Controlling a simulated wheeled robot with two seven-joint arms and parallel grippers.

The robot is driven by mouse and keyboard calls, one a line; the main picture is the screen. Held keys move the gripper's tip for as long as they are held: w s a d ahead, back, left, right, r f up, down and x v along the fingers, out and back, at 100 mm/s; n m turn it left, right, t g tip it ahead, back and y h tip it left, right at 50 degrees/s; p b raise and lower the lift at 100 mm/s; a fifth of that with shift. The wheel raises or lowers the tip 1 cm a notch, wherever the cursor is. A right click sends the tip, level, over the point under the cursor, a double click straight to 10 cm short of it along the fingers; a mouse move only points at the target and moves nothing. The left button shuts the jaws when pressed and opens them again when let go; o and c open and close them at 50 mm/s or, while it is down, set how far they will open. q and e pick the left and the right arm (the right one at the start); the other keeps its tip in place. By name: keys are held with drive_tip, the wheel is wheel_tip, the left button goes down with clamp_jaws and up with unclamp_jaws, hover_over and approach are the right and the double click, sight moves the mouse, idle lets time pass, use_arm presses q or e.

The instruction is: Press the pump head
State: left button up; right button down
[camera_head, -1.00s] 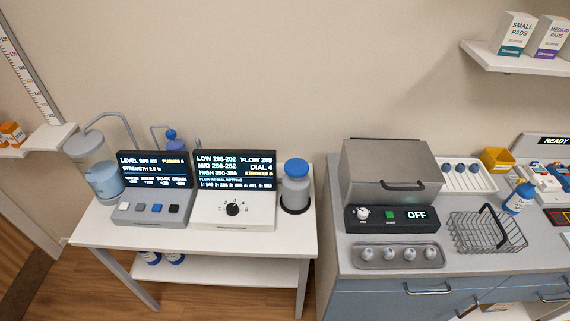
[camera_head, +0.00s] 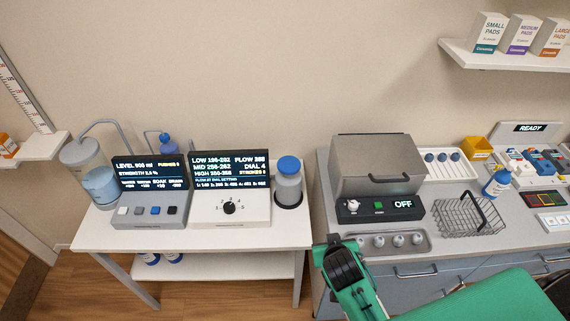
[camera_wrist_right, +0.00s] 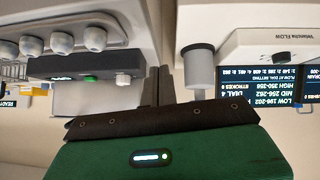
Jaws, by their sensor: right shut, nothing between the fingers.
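A blue pump head (camera_head: 167,143) shows partly behind the two display units, with its lower part hidden by them. A grey canister with a blue cap (camera_head: 288,180) stands in a dark ring at the right of the flow unit (camera_head: 230,208); which of these is the task's pump head I cannot tell. The flow unit's screen reads DIAL 4 and STROKES 0. My right gripper (camera_head: 343,262) is shut and empty, in front of the right counter's left end, apart from both. In the right wrist view the picture is upside down, with the grey canister (camera_wrist_right: 200,70) beyond my gripper.
A level unit (camera_head: 148,222) and clear tank (camera_head: 98,185) stand at the left.

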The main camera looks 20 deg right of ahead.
drive_tip(key=w+a+r+t, duration=0.3)
drive_tip(key=w+r, duration=0.2)
drive_tip(key=w, duration=0.3)
drive_tip(key=w+a+r+m+t+h, duration=0.1)
drive_tip(key=w+a+r+t, duration=0.2)
drive_tip(key=w, duration=0.5)
wheel_tip(320, 180, up, 2)
drive_tip(key=shift+w+r+t, duration=0.25)
drive_tip(key=shift+w+t, duration=0.05)
drive_tip(key=shift+t, duration=0.3)
